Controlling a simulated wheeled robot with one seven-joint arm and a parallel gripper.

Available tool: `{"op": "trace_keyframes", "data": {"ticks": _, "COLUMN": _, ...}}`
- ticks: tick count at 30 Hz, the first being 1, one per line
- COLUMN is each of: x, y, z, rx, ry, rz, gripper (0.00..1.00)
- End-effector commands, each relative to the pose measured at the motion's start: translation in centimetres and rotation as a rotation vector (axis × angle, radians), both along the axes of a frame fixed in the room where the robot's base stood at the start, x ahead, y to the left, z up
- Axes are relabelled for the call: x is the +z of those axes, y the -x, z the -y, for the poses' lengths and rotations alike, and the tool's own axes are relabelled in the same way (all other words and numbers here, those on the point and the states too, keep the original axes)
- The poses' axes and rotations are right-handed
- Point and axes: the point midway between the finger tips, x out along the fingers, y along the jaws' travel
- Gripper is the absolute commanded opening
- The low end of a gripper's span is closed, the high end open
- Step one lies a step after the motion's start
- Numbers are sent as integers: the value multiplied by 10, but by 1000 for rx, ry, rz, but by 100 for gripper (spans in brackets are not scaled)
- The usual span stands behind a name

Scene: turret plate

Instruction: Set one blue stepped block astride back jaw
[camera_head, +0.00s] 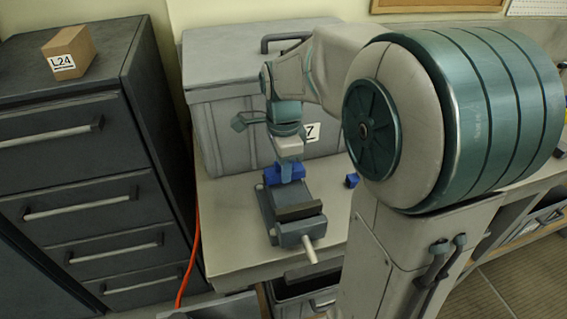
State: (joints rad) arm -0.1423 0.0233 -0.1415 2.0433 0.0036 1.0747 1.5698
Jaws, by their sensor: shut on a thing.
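A grey vise (293,232) stands on the bench, its front jaw (299,211) and handle toward me. My gripper (291,168) points down over the back end of the vise. It is shut on a blue stepped block (272,177), which shows just below and beside the fingers. The block is at the back jaw, but the gripper hides part of both. I cannot tell whether the block rests on the jaw or is slightly above it. Another blue block (352,180) lies on the bench to the right, partly hidden by my arm.
A large grey case (222,130) with a number label stands behind the vise. A dark drawer cabinet (80,190) with a cardboard box (70,52) on top stands at left. The bench (226,225) is clear left of the vise. An orange cable (190,262) hangs beside the bench.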

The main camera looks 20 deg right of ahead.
Motion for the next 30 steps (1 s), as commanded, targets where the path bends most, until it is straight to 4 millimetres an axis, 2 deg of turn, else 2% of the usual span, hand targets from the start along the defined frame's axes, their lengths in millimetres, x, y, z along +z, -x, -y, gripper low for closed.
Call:
{"op": "trace_keyframes", "data": {"ticks": 10, "x": 0, "y": 0, "z": 0, "rx": 0, "ry": 0, "rz": 0, "gripper": 5}}
{"op": "trace_keyframes", "data": {"ticks": 11, "x": 0, "y": 0, "z": 0, "rx": 0, "ry": 0, "rz": 0, "gripper": 33}}
{"op": "trace_keyframes", "data": {"ticks": 13, "x": 0, "y": 0, "z": 0, "rx": 0, "ry": 0, "rz": 0, "gripper": 53}}
{"op": "trace_keyframes", "data": {"ticks": 23, "x": 2, "y": 0, "z": 0, "rx": 0, "ry": 0, "rz": 1, "gripper": 53}}
{"op": "trace_keyframes", "data": {"ticks": 26, "x": 12, "y": -1, "z": 0, "rx": 0, "ry": 0, "rz": 3, "gripper": 53}}
{"op": "trace_keyframes", "data": {"ticks": 30, "x": 38, "y": -1, "z": 0, "rx": 0, "ry": 0, "rz": 6, "gripper": 53}}
